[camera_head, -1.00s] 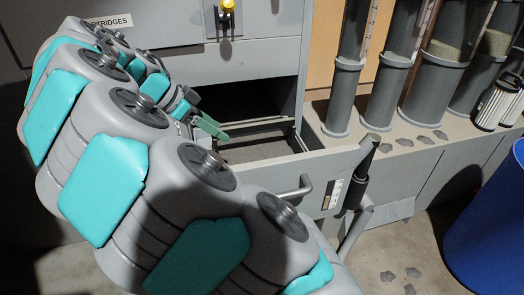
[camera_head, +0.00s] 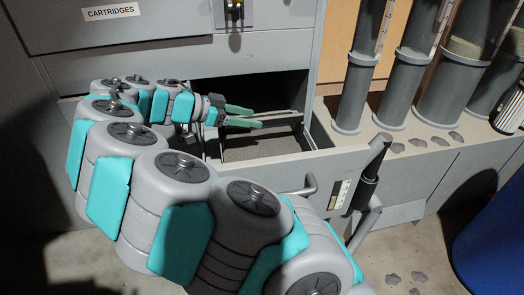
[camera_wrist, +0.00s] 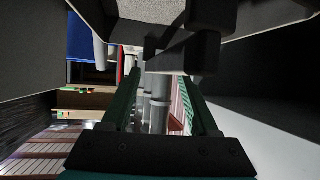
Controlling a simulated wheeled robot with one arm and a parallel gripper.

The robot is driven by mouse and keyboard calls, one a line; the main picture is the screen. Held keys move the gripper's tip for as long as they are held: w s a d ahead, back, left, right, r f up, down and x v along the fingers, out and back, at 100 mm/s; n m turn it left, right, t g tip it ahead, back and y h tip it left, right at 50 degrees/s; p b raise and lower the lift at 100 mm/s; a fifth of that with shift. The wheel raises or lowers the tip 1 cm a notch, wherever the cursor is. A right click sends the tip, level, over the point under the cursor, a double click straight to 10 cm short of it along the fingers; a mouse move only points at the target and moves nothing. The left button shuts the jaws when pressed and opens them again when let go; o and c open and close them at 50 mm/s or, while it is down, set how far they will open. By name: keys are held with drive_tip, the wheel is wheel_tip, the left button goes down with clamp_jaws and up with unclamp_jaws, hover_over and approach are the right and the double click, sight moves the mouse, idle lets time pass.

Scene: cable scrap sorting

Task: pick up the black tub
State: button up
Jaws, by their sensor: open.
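I cannot pick out a black tub for certain in either view. My gripper (camera_head: 256,117) is open, its two green fingers apart and pointing right, at the open drawer (camera_head: 340,165) below the cabinet front. In the wrist view the open fingers (camera_wrist: 163,85) have nothing clearly held between them. A dark blocky object (camera_wrist: 185,52) shows just beyond the fingers there; I cannot tell what it is. The drawer's visible floor looks grey and bare, and my arm hides its left part.
A closed drawer labelled CARTRIDGES (camera_head: 110,12) is above left. Grey tubes (camera_head: 352,95) stand on a ledge at right, near a blue barrel (camera_head: 495,235). Grey scraps lie on the floor.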

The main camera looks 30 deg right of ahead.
drive_tip(key=x, duration=0.3)
drive_tip(key=shift+a, duration=0.1)
clamp_jaws()
idle(0.4)
idle(0.9)
